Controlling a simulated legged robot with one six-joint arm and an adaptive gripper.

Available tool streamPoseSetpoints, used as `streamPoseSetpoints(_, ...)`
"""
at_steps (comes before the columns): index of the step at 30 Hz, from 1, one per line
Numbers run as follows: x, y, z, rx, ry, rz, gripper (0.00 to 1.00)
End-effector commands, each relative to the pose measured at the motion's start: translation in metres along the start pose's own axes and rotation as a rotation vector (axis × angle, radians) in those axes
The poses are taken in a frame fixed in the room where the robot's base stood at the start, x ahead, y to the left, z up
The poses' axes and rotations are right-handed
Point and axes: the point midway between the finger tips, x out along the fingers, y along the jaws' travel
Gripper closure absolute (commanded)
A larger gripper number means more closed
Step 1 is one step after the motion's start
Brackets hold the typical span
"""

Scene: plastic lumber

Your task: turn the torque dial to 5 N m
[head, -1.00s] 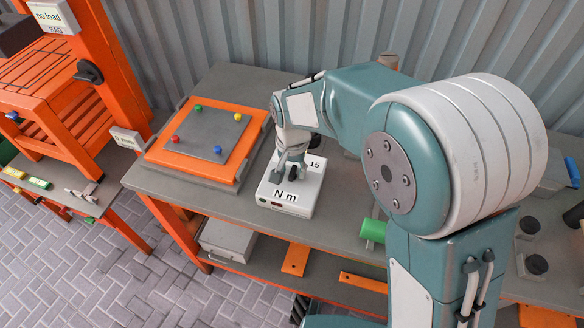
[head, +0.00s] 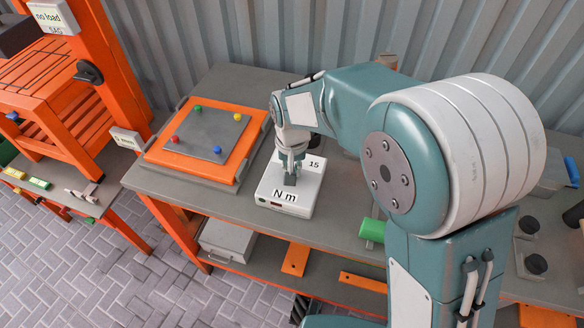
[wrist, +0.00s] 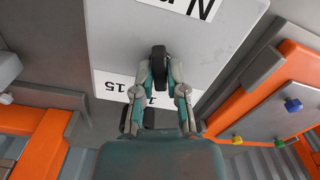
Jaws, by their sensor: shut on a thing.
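The torque unit is a pale box (head: 300,207) on the grey workbench, with an "N m" label on its front part and a "15" mark on top. My gripper (head: 289,172) points down over the middle of the box. In the wrist view my gripper (wrist: 160,78) has its two fingers drawn in on a dark upright piece, apparently the torque dial (wrist: 159,63). The fingers hide much of the dial and scale. I cannot read where the dial points; only "15" and part of another number show on the scale.
An orange-framed board (head: 206,140) with coloured knobs lies left of the box. A corrugated wall (head: 240,40) stands behind the workbench (head: 160,182). Bare bench top surrounds the box's front.

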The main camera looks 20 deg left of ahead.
Motion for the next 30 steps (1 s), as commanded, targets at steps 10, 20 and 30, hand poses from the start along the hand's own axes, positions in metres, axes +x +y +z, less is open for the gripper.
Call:
streamPoseSetpoints(10,0.0012,-0.0007,0.0005,-0.282,-0.001,-0.001,1.0)
streamPoseSetpoints(20,0.0014,-0.0006,0.0005,-0.441,-0.001,-0.001,1.0)
streamPoseSetpoints(30,0.0015,-0.0005,0.0006,-0.484,-0.002,-0.001,1.0)
